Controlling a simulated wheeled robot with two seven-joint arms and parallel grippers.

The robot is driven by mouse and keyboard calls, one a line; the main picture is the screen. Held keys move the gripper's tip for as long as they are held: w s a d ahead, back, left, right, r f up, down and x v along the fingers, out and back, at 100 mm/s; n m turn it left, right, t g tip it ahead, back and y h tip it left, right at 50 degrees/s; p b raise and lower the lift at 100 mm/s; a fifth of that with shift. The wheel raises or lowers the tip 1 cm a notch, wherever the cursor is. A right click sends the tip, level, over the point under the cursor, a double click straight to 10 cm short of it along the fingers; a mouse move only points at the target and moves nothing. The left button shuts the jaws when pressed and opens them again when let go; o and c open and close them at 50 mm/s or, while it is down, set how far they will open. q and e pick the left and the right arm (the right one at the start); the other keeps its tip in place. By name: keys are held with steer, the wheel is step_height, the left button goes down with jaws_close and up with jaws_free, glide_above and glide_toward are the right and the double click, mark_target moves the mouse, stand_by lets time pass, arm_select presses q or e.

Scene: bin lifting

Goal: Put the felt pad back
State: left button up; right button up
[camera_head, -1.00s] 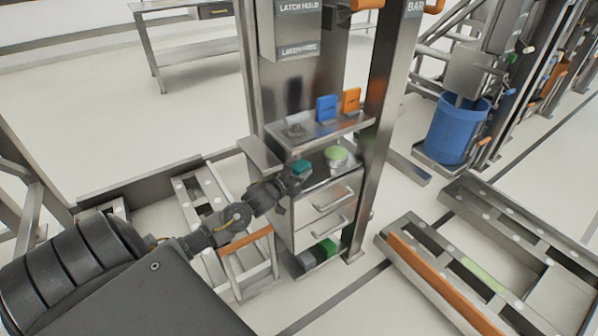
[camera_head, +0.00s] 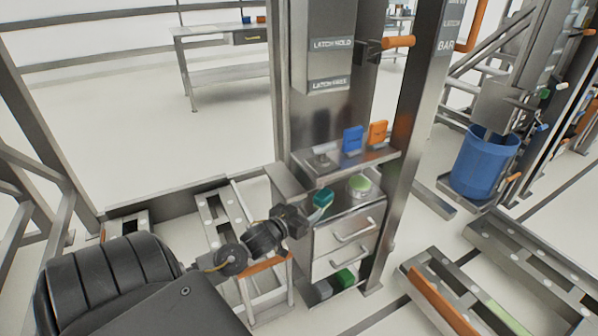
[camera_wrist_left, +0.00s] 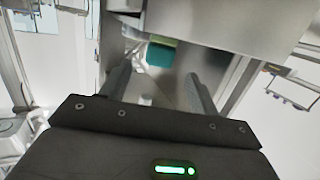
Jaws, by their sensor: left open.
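A teal block (camera_head: 322,197) with a pale edge lies on the counter of the steel cabinet; I take it for the felt pad, though its material cannot be told. It also shows in the left wrist view (camera_wrist_left: 160,54), just beyond the fingertips. My left gripper (camera_head: 305,214) is at the counter's left front, beside the block. In the left wrist view the two fingers (camera_wrist_left: 158,76) stand apart with nothing between them. My right gripper is not in view.
A round green-topped tin (camera_head: 360,185) stands right of the block. The shelf (camera_head: 350,160) above holds a blue block (camera_head: 353,138) and an orange block (camera_head: 378,132). Drawers with handles are below, with a green block (camera_head: 344,277) at the bottom. Steel posts flank the cabinet.

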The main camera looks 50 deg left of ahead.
arm_select(q)
steer(key=s+d+f+m+g+h, duration=0.1)
steer(key=s+d+f+g, duration=0.5)
steer(key=s+d+f, duration=0.4)
steer(key=s+d+f+m+g, duration=0.2)
steer(key=s+d+f+g, duration=0.5)
steer(key=s, duration=0.8)
steer(key=d+f, duration=0.2)
steer(key=d, duration=0.2)
steer(key=shift+s+d+f+h, duration=0.15)
steer(key=shift+s+f+h, duration=0.15)
steer(key=shift+f+h, duration=0.1)
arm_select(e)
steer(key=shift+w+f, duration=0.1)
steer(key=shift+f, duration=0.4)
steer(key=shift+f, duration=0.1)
